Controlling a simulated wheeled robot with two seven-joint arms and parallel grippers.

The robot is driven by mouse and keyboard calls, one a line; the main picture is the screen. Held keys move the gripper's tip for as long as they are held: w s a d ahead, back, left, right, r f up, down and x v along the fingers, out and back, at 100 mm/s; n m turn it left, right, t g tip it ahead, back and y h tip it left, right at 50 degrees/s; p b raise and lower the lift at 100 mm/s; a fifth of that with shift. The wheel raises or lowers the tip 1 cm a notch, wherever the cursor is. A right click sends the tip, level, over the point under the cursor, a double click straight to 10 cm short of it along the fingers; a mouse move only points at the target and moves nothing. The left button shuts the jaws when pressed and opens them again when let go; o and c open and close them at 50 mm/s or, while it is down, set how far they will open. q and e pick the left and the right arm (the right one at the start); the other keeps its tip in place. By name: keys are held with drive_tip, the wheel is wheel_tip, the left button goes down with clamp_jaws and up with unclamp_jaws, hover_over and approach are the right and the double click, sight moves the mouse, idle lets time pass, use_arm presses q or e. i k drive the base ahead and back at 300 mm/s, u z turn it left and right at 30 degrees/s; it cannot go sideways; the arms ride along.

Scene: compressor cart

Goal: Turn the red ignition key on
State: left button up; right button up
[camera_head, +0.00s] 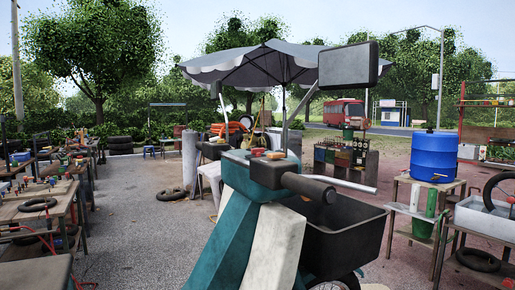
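A vehicle with a teal and white body (248,228) stands close in front of me, right of centre. Its handlebar has a dark grip (310,188) pointing right, and a dark rectangular mirror (348,65) rises above it on a stalk. Small orange-red pieces (275,155) sit on top of the dark handlebar housing (268,172). They are too small for me to tell whether one is the ignition key or how it is turned. Neither of my grippers is in view.
A dark open basket (345,240) hangs at the vehicle's right side. A blue barrel (432,156) stands on a wooden stand further right. Cluttered workbenches (40,212) line the left. Grey paving (135,225) between them and the vehicle is largely clear.

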sight(256, 151)
drive_tip(key=u, duration=3.55)
drive_tip(key=k, duration=2.4)
drive_tip(key=z, duration=1.2)
